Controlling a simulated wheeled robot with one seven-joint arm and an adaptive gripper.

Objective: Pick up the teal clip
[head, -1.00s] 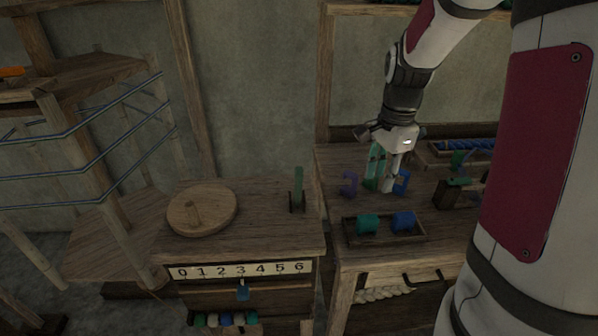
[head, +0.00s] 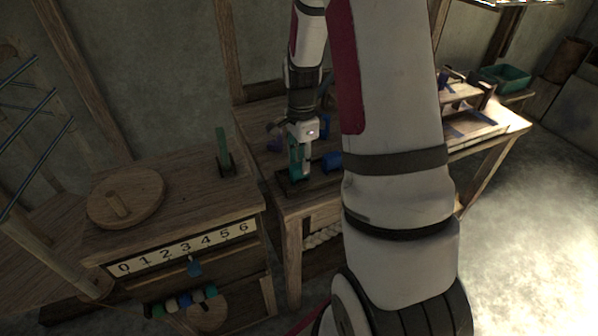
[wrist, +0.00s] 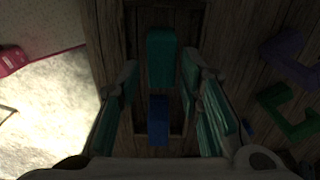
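The teal clip (wrist: 160,60) is a block-like piece in a small wooden tray (head: 311,187), seen from above in the wrist view. In the head view my gripper (head: 301,172) points down over the tray and largely hides the teal clip. I cannot tell its exact height.
A purple clip (wrist: 290,55) and a green clip (wrist: 290,118) lie on the table to the right in the wrist view. The left cabinet bears a round wooden disc (head: 125,196) and an upright green piece (head: 222,146). My arm hides part of the table.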

